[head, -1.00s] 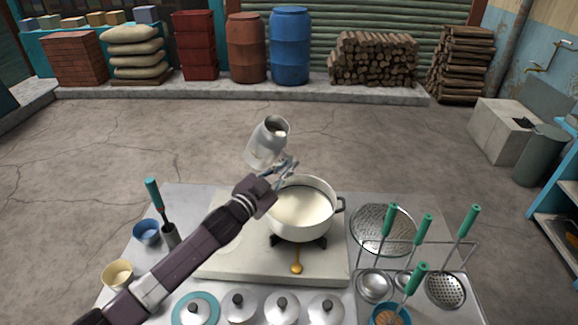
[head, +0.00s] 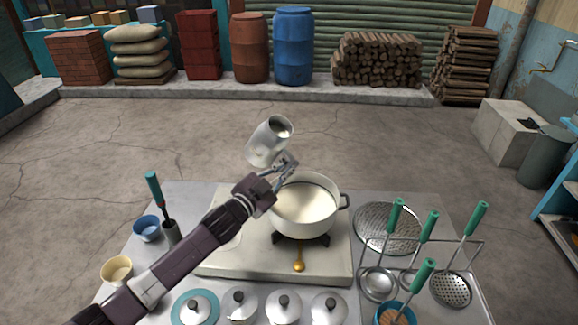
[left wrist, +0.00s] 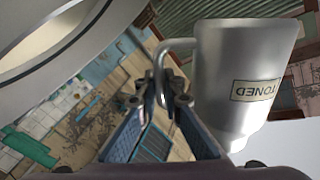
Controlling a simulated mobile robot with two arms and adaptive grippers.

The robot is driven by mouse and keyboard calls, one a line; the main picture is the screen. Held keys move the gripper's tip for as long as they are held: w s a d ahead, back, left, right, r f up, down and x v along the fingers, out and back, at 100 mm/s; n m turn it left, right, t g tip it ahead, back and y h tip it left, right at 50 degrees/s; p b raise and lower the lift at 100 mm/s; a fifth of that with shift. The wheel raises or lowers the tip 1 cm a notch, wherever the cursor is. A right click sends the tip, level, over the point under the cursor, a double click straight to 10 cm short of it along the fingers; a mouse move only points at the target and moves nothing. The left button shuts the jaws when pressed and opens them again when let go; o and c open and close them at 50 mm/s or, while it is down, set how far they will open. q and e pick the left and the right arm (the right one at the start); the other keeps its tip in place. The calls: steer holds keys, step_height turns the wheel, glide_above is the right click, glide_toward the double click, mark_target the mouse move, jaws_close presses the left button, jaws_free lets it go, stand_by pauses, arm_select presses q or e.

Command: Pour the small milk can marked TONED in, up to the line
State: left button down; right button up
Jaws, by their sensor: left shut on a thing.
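The small metal milk can (head: 266,145) is held above the far left side of the pot, tilted with its mouth up and to the right. My left gripper (head: 287,165) is shut on the can's handle, which also shows in the left wrist view (left wrist: 165,68). The white pot (head: 306,222) stands on the burner with pale milk (head: 303,200) inside. No stream from the can is visible. My right gripper is not in view.
Several lids (head: 283,308) line the front edge. Green-handled ladles and strainers (head: 451,288) stand at the right. A blue bowl (head: 147,229) and a cream bowl (head: 117,269) are at the left.

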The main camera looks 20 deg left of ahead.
mark_target(280, 172)
arm_select(q)
steer(key=shift+w+a+f+m+b, duration=0.1)
steer(key=shift+a+f+m+b, duration=0.25)
steer(key=shift+f+m+b, duration=0.35)
steer(key=shift+w+a+f+m+b, duration=0.25)
steer(key=shift+a+f+m+b, duration=0.85)
steer(key=shift+b, duration=0.85)
steer(key=shift+w+a+f+m, duration=0.1)
steer(key=shift+a+f+m, duration=0.15)
steer(key=shift+m, duration=0.15)
steer(key=shift+a+f+m+b, duration=0.2)
steer(key=shift+m+b, duration=0.1)
steer(key=shift+b, duration=0.1)
steer(key=shift+w+a+f+m+b, duration=0.15)
steer(key=shift+a+f+m+b, duration=0.05)
steer(key=shift+a+m+b, duration=0.25)
steer(key=m, duration=0.1)
steer(key=a+m, duration=0.1)
steer(key=a+m+b, duration=0.1)
steer(key=m, duration=0.1)
steer(key=shift+w+f, duration=0.15)
steer(key=shift+w, duration=0.1)
steer(key=shift+s+f, duration=0.1)
